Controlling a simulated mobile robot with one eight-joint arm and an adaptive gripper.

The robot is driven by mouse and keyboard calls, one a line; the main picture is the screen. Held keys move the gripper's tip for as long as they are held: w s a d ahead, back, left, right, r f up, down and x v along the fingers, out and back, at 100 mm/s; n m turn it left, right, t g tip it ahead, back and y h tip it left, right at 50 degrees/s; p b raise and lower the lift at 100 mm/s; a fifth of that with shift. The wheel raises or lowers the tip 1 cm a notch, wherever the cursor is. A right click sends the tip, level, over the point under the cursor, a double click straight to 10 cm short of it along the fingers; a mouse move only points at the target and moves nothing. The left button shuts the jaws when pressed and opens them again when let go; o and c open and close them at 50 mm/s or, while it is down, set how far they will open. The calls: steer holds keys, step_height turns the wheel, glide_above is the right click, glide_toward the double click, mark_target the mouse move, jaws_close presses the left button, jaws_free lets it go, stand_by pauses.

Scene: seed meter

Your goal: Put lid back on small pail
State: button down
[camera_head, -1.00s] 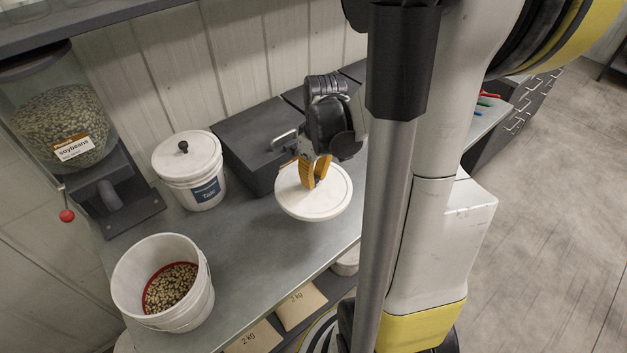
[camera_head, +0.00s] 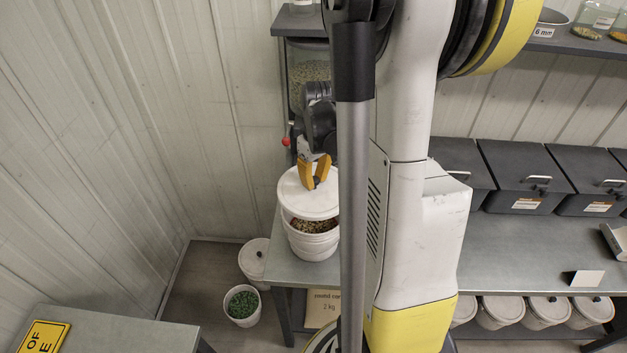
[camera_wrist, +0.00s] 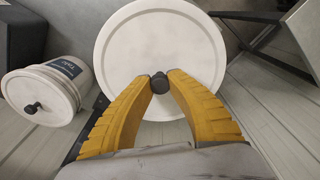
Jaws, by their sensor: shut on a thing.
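The white round lid (camera_head: 308,195) is held by my gripper (camera_head: 315,183), whose yellow fingers are shut on its dark knob. In the wrist view the lid (camera_wrist: 160,45) fills the upper middle, with the knob between the fingertips (camera_wrist: 159,84). The small white pail (camera_head: 312,243) with seeds in it stands on the bench end below. The lid is over the pail, tilted or offset, and seeds show in a gap under its front edge. Whether the lid touches the rim at the back is hidden.
The seed dispenser (camera_head: 308,75) stands behind. On the floor are a lidded pail (camera_head: 255,258) and an open pail of green material (camera_head: 242,307). Grey boxes (camera_head: 520,172) line the right bench. A lidded white pail (camera_wrist: 42,92) shows in the wrist view.

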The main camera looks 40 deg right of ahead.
steer(key=shift+w+a+f, duration=0.1)
steer(key=shift+f+b, duration=0.65)
steer(key=shift+f, duration=0.15)
steer(key=shift+f+b, duration=1.8)
steer(key=shift+f, duration=0.5)
steer(key=shift+f+b, duration=0.15)
steer(key=shift+b, duration=0.45)
steer(key=c, duration=0.8)
jaws_free()
